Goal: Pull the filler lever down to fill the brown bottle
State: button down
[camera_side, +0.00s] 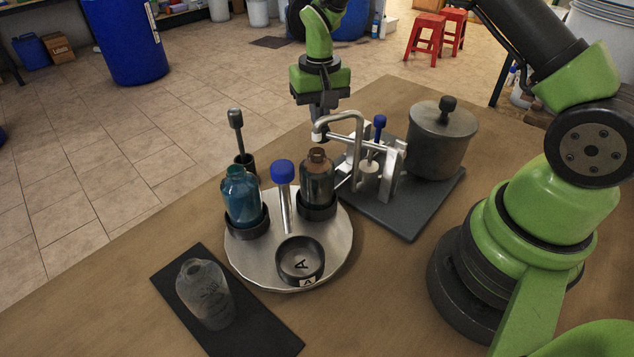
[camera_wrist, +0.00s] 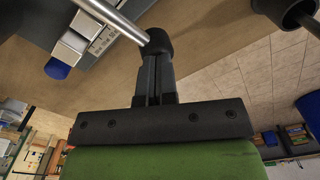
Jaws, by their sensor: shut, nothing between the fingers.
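The brown bottle (camera_side: 317,180) stands upright in a dark cup at the back right of the round steel turntable (camera_side: 336,248). The filler (camera_side: 392,170) is a steel frame on a dark plate, with a bent tube reaching towards the bottle's mouth. In the wrist view a steel lever (camera_wrist: 113,19) ends in a black knob (camera_wrist: 158,41). My gripper (camera_side: 320,125) is shut and empty, pointing down above the brown bottle. In the wrist view its fingertips (camera_wrist: 155,62) are right at the knob; I cannot tell whether they touch it.
A blue bottle (camera_side: 241,196) and an empty cup (camera_side: 300,262) are on the turntable, with a blue-topped post (camera_side: 283,178) between. A clear bottle (camera_side: 204,292) is on a black mat at front left. A lidded grey pot (camera_side: 440,142) stands right of the filler.

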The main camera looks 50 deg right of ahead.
jog(key=shift+s+r, duration=0.15)
jog(key=shift+r, duration=1.55)
jog(key=shift+s+r, duration=0.15)
jog(key=shift+r, duration=4.7)
jog(key=s+a+r+t, duration=0.2)
jog(key=s+a+r, duration=0.1)
jog(key=s+r, duration=0.35)
jog(key=s+a+r+n+t+y, duration=0.1)
jog(key=s+a+t, duration=0.1)
jog(key=s, duration=0.6)
jog(key=s+a+r+n+t+y, duration=0.1)
jog(key=s+a+t, duration=0.1)
jog(key=s, duration=0.6)
jog(key=shift+a+t, duration=0.35)
jog(key=shift+t, duration=0.25)
